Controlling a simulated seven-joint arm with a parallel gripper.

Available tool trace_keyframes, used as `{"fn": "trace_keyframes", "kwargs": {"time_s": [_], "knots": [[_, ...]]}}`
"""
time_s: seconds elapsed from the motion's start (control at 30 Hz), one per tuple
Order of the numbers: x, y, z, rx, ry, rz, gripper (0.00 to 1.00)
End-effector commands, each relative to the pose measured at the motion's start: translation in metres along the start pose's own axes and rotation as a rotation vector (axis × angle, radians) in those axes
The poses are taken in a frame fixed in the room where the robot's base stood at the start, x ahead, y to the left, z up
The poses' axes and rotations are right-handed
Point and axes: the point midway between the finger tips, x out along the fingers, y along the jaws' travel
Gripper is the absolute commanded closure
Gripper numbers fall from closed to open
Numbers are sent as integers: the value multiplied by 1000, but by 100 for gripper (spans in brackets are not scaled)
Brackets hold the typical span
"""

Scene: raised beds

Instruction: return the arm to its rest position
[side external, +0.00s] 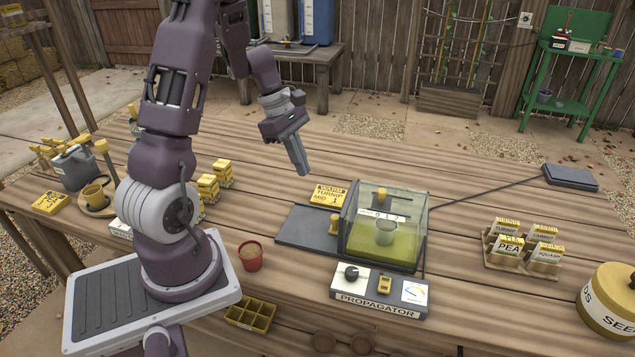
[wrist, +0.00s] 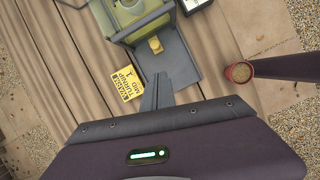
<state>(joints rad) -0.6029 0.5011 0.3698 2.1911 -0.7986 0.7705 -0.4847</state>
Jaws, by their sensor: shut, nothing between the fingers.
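My gripper (side external: 304,172) is shut and empty, held in the air above the wooden table. It points down, to the left of the propagator and behind its dark base plate. In the wrist view its closed fingers (wrist: 157,90) show near the yellow card and the dark plate, with nothing held.
A clear-lidded propagator (side external: 385,235) with a pot inside stands on the table (side external: 480,200). A yellow turnip card (side external: 328,195), a labelled control box (side external: 378,292) and a red pot (side external: 251,262) are near it. Seed packets (side external: 508,247) and a seed tin (side external: 605,305) stand right.

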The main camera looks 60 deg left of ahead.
Motion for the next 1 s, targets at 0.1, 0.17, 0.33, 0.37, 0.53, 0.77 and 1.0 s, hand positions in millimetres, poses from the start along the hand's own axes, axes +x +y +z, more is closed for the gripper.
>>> {"fn": "trace_keyframes", "kwargs": {"time_s": [0.1, 0.17, 0.33, 0.37, 0.53, 0.77, 1.0], "knots": [[-40, -27, 87, 433, -4, 23, 100], [-62, -60, 133, 738, 15, 33, 100], [-105, -166, 189, 1535, 173, 66, 100], [-109, -181, 189, 1648, 213, 73, 100], [-122, -227, 179, 2055, 411, 105, 100], [-125, -234, 174, 2138, 468, 109, 100], [-125, -233, 174, 2133, 466, 110, 100]]}}
